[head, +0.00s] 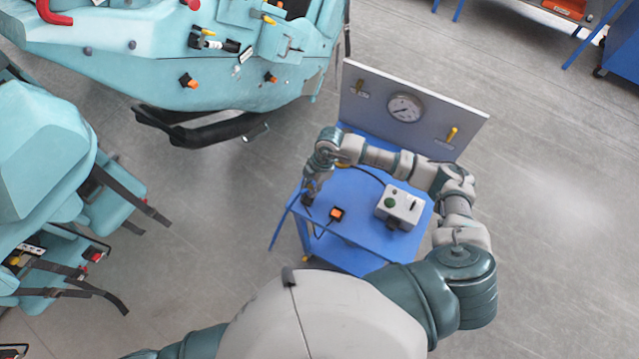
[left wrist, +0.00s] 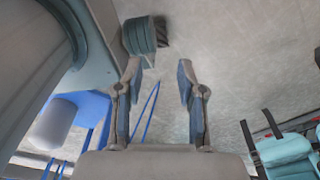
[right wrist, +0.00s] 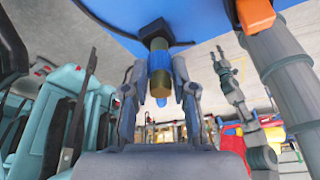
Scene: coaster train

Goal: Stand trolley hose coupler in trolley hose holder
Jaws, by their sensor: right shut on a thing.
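My right gripper (head: 308,196) is at the left edge of the blue trolley. In the right wrist view my right gripper (right wrist: 158,75) is shut on the trolley hose coupler (right wrist: 161,82), a short cylinder with a brass-coloured end. A black hose (right wrist: 115,33) runs to its dark end, beside the trolley's blue surface. In the head view the coupler is mostly hidden by the gripper. I cannot clearly make out the hose holder; an orange and black piece (head: 337,213) lies on the trolley top. My left gripper (left wrist: 160,75) is open and empty, away from the trolley.
The blue trolley (head: 350,240) carries a grey box with a green button (head: 399,207) and an upright panel with a gauge (head: 405,107). Teal coaster cars (head: 170,60) stand at the left and back. The floor at right is clear.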

